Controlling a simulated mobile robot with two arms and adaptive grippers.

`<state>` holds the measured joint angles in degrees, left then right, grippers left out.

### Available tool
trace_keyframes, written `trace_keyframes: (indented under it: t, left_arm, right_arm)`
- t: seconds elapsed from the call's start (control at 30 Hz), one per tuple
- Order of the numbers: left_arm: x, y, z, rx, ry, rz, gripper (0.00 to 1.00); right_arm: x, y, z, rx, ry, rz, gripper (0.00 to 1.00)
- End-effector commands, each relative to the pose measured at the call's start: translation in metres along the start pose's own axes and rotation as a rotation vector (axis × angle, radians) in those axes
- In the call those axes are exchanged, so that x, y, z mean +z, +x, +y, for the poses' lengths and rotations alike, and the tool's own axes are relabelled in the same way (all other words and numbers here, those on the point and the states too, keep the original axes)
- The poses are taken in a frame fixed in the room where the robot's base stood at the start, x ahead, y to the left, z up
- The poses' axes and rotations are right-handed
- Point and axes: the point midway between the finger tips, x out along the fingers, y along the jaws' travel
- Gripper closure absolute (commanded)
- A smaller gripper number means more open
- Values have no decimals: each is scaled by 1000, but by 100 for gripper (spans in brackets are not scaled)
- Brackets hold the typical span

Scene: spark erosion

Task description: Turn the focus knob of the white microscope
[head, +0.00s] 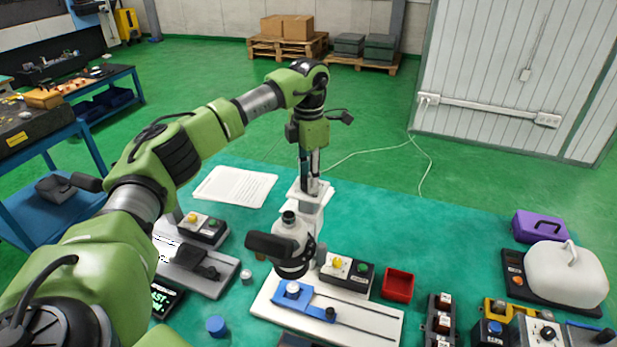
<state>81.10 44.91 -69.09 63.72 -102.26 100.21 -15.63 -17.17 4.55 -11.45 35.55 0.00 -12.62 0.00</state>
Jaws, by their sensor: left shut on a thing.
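The white microscope (310,207) stands on the green worktop in the middle of the head view, with a black eyepiece and dark parts on its head facing me. My left arm reaches over from the left and bends down behind the microscope's head. My left gripper (312,182) points down at the white upper rear part of the microscope, its fingers closed there. The focus knob lies between or behind the fingers and is mostly hidden, so its turn cannot be made out. My right gripper is not in view.
A white slide base with a blue block (307,304) lies in front of the microscope. A button box (347,271) and a red tray (397,286) stand to its right. Paper sheets (236,186) lie at the back left.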

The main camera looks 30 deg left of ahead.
Motion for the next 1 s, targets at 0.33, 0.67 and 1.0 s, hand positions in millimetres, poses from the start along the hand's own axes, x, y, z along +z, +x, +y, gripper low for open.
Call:
trace_keyframes:
  t: [0.33, 0.67, 1.0]
  left_arm:
    - [1, -2, 1, 4, -63, -5, 93]
    - [1, -3, 1, 4, -64, -6, 93]
    - [0, -1, 1, 2, -62, -3, 55]
  right_arm:
    - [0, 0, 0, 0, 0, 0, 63]
    - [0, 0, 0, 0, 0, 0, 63]
    - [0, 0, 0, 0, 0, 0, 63]
